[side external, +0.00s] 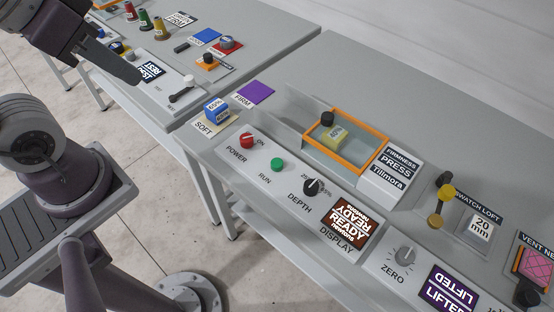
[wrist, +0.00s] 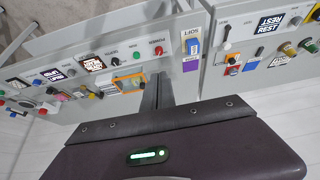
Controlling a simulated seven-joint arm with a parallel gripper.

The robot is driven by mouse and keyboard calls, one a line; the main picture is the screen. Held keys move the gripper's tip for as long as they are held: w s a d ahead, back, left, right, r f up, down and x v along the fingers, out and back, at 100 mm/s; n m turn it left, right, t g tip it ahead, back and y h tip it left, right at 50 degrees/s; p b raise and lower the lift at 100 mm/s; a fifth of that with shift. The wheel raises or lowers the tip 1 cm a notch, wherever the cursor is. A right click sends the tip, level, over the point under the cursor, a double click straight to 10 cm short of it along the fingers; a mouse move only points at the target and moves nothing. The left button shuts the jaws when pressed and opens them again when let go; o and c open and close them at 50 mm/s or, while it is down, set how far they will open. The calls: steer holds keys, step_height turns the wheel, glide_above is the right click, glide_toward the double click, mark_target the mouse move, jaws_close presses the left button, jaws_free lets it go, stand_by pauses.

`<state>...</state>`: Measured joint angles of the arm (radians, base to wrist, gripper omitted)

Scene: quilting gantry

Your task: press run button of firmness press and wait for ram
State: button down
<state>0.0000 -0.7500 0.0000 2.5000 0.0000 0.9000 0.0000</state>
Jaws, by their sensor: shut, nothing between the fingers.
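The firmness press (side external: 395,162) stands on the near bench, with an orange frame (side external: 386,157) around a clear-covered bay. A yellow block marked 40% (side external: 330,137) sits inside it. The green run button (side external: 278,164) is on the front panel between the red power knob (side external: 247,140) and the black depth knob (side external: 313,187). The display (side external: 350,222) reads READY. The run button also shows in the wrist view (wrist: 137,57). My gripper (side external: 133,77) is shut and empty, raised at the upper left, well away from the button. Its fingers also show in the wrist view (wrist: 157,92).
A blue block marked 60% (side external: 215,110) sits on the SOFT pad, beside the purple FIRM pad (side external: 255,92). The swatch loft gauge (side external: 440,205) stands right of the press. A second bench (side external: 280,35) with spools and a REST display lies behind left.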

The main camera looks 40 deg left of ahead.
stand_by(0.6)
steer(key=m+g+y, duration=0.3)
steer(key=m+y, duration=0.6)
steer(key=m, duration=0.4)
glide_above(279, 165)
step_height(279, 165, down, 18)
steer(key=f, duration=0.1)
steer(key=shift+d+r, duration=0.1)
steer(key=shift+r, duration=0.15)
steer(key=shift+f, duration=4.4)
